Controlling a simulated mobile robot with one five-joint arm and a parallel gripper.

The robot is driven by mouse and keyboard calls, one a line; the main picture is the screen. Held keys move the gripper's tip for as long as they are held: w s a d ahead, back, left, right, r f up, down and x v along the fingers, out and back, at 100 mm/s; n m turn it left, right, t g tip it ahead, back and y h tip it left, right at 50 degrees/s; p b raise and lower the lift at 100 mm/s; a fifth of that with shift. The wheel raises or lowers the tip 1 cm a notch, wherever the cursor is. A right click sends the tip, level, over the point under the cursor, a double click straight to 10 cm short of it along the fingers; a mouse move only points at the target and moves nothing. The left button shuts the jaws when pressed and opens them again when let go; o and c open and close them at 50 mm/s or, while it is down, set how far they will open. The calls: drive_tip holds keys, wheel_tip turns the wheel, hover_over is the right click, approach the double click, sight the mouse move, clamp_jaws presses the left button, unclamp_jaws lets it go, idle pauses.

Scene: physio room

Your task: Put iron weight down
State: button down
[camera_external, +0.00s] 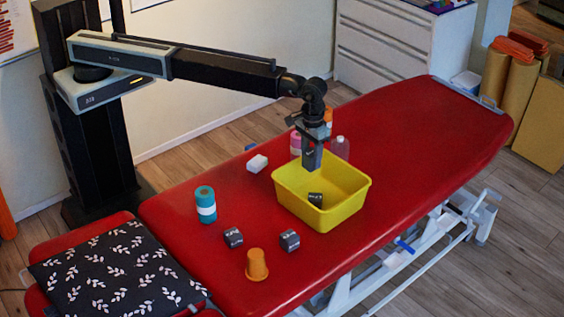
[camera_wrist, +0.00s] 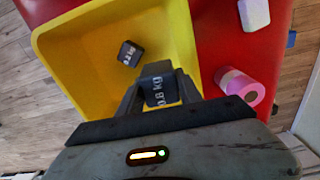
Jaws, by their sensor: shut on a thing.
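My gripper (camera_external: 312,164) points down over the back part of the yellow bin (camera_external: 350,207) on the red treatment table. In the wrist view my gripper (camera_wrist: 160,88) is shut on a dark iron weight (camera_wrist: 161,93) with white "kg" lettering, between its two fingers. This held weight cannot be made out in the external view. Another dark weight (camera_wrist: 130,53) lies in the bin, apart from the held one; it also shows in the external view (camera_external: 316,199). Two more dark weights (camera_external: 233,238) (camera_external: 290,240) lie on the table in front of the bin.
The table's right end is clear.

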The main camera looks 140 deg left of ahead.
drive_tip(key=shift+w+a+f, duration=0.2)
drive_tip(key=shift+a, duration=0.55)
drive_tip(key=b, duration=1)
approach(314, 181)
drive_tip(key=w+d+f, duration=0.1)
drive_tip(key=f, duration=0.1)
drive_tip(key=w+d+f, duration=0.2)
drive_tip(key=f, duration=0.1)
drive_tip(key=shift+w+d+f, duration=0.2)
drive_tip(key=shift+w+f, duration=0.1)
drive_tip(key=shift+w, duration=0.05)
drive_tip(key=shift+r, duration=0.25)
drive_tip(key=shift+f, duration=0.2)
drive_tip(key=c, duration=0.8)
unclamp_jaws()
drive_tip(key=shift+r, duration=0.1)
wheel_tip(314, 181, up, 12)
drive_tip(key=p, duration=1.2)
drive_tip(key=shift+r, duration=0.25)
drive_tip(key=shift+f, duration=0.15)
